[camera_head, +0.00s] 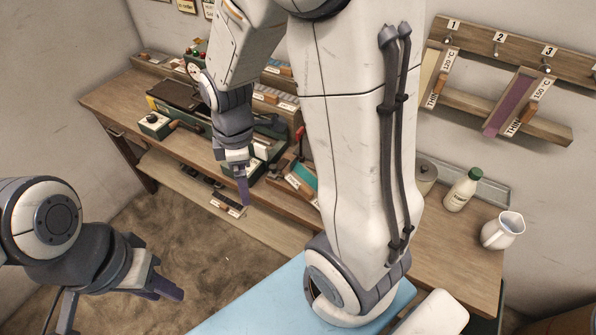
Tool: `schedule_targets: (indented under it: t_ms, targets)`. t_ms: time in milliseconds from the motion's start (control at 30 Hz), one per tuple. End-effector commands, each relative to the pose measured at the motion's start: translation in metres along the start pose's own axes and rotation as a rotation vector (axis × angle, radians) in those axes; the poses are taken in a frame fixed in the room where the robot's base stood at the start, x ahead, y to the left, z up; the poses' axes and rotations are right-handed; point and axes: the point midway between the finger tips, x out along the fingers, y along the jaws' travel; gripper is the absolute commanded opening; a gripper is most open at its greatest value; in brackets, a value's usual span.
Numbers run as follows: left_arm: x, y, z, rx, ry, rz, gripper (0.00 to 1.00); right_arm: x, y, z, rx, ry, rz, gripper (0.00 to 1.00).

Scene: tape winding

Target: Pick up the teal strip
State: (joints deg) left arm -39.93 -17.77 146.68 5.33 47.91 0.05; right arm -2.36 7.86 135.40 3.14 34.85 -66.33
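A teal strip (304,176) lies in a wooden-edged holder on the workbench, right beside the edge of my large white arm link, which may hide part of it. My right gripper (243,190) points down in front of the bench, to the left of the strip and apart from it. Its fingers overlap in this view, so their gap cannot be made out. My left gripper (164,288) is low at the left, over the floor and far from the strip. Its dark fingers appear close together, with no object visible in them.
The wooden workbench (107,101) carries a press, a small green box (155,125) and racks of strips. A purple strip (510,103) is on the numbered wall rack. A bottle (461,190) and white jug (502,231) stand at the right. My arm link blocks the middle.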

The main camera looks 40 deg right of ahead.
Motion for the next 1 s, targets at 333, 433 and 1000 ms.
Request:
schedule_targets:
  t_ms: [333,433,1000]
  targets:
    - [0.002,0.0,0.0,0.0,0.0,0.0,0.32,0.077,0.084,0.153,-0.392,-0.031,-0.012,0.97]
    - [0.003,0.0,0.0,0.0,0.0,0.0,0.32,0.087,0.087,0.174,-0.45,-0.033,-0.013,0.97]
    - [-0.007,0.001,0.0,0.0,0.0,0.0,0.32,0.146,0.089,0.185,-0.489,-0.034,-0.014,0.97]
